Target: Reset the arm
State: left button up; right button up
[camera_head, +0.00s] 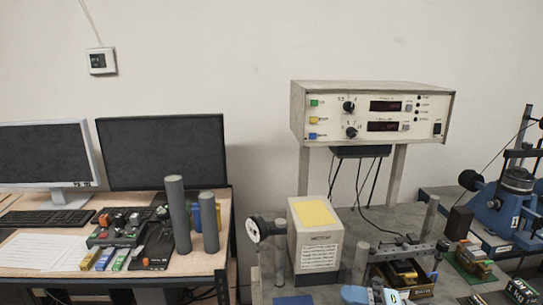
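Neither of my arms nor grippers shows in the head view. The task's arm cannot be singled out for certain. On the right bench, a metal bar (408,250) runs across near grey upright posts (360,264). At the far right stands a blue machine (508,215) with a dark upright frame and a thin slanted rod.
The left desk holds monitors (162,150), a keyboard (45,218), a control box (122,228) and grey cylinders (178,215). The right bench holds a yellow-topped box (315,245), a dial gauge (257,229) and an instrument panel (370,115). A gap separates them.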

jog(key=s+d+f+m+t+h+p, duration=0.2)
jog(key=s+f+m+h, duration=0.6)
jog(key=f+m, duration=0.4)
jog(key=s+d+f+m+t+h+p, duration=0.2)
jog(key=s+f+m+t+h, duration=0.3)
jog(key=m, duration=1.4)
jog(key=s+f+h, duration=0.3)
jog(key=s+f, duration=0.3)
jog(key=shift+s+d+f, duration=0.3)
jog(key=shift+d+f, duration=0.05)
jog(key=shift+f, duration=0.05)
jog(key=shift+t, duration=0.3)
